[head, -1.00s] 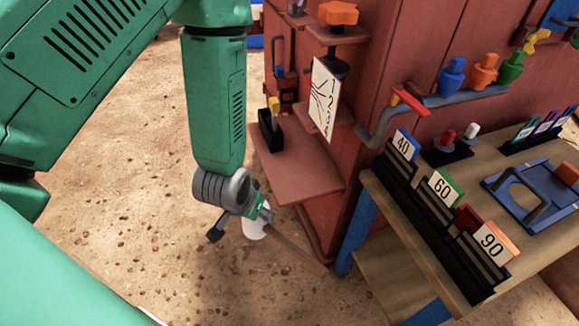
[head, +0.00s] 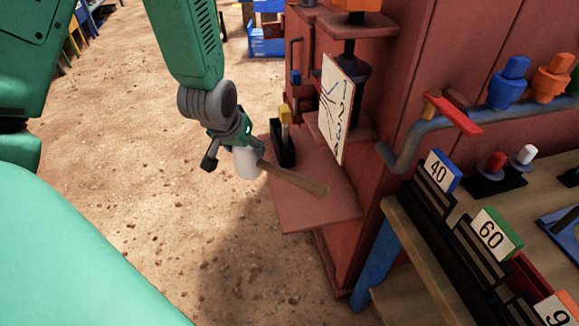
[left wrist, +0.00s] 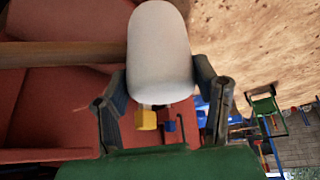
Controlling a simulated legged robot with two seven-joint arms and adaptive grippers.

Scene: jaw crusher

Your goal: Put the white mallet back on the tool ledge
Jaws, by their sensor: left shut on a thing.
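The white mallet has a white head (head: 246,163) and a brown wooden handle (head: 296,180). My left gripper (head: 241,145) is shut on its head. In the left wrist view the head (left wrist: 160,45) sits between the two fingers (left wrist: 163,100), and the handle runs off to the left. The red ledge (head: 310,208) juts from the side of the red machine. In the head view the handle crosses in front of this ledge, while the head is at its left edge. I cannot tell the exact gap between mallet and ledge. My right gripper is out of view.
A black holder (head: 285,157) with a yellow-topped tool stands at the ledge's back left. A white sign (head: 335,110) hangs above the ledge. A table (head: 412,225) with numbered cards is at the right. The ledge's front part looks bare.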

